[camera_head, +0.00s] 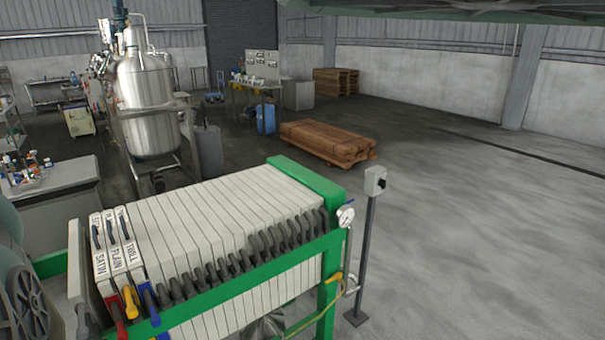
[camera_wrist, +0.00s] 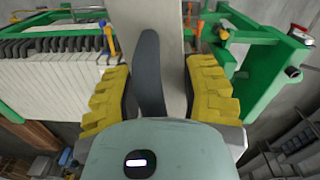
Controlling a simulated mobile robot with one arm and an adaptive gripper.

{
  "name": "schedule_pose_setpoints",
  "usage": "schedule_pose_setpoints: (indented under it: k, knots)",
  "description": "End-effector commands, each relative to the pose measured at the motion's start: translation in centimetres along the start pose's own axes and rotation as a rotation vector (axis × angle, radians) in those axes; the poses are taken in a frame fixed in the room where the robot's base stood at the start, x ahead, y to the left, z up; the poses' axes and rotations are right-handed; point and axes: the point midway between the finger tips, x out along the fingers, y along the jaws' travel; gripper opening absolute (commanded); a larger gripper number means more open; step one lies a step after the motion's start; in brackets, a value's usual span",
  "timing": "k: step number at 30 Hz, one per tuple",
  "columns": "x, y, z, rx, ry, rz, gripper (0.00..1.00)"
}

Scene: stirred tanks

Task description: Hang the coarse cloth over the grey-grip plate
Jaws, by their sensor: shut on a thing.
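The plate press stands in the foreground of the head view, with a row of pale plates (camera_head: 190,223) bearing dark grey grips (camera_head: 215,270). At its left end are slabs labelled SATIN (camera_head: 101,264), PLAIN (camera_head: 119,256) and TWILL (camera_head: 133,254), with red (camera_head: 116,311), yellow (camera_head: 131,301) and blue (camera_head: 149,302) grips below. I cannot tell which piece is the coarse cloth. The head view does not show my gripper.
The press's green frame (camera_head: 292,176) runs along the plates and shows at the right of the wrist view. A post with a switch box (camera_head: 375,182) stands beside it. A steel tank (camera_head: 148,100) and stacked wood (camera_head: 327,143) are behind. Floor at right is clear.

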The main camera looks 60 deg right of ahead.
Motion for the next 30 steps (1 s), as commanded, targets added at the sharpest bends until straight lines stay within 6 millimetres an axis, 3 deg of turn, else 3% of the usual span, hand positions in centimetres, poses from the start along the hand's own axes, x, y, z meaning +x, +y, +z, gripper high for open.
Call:
schedule_pose_setpoints:
  k: [16,30]
  knots:
    - [2.1,-0.9,-0.2,0.145,-0.012,-0.028,0.01]
    - [2.2,-1.0,-0.2,0.154,-0.012,-0.032,0.01]
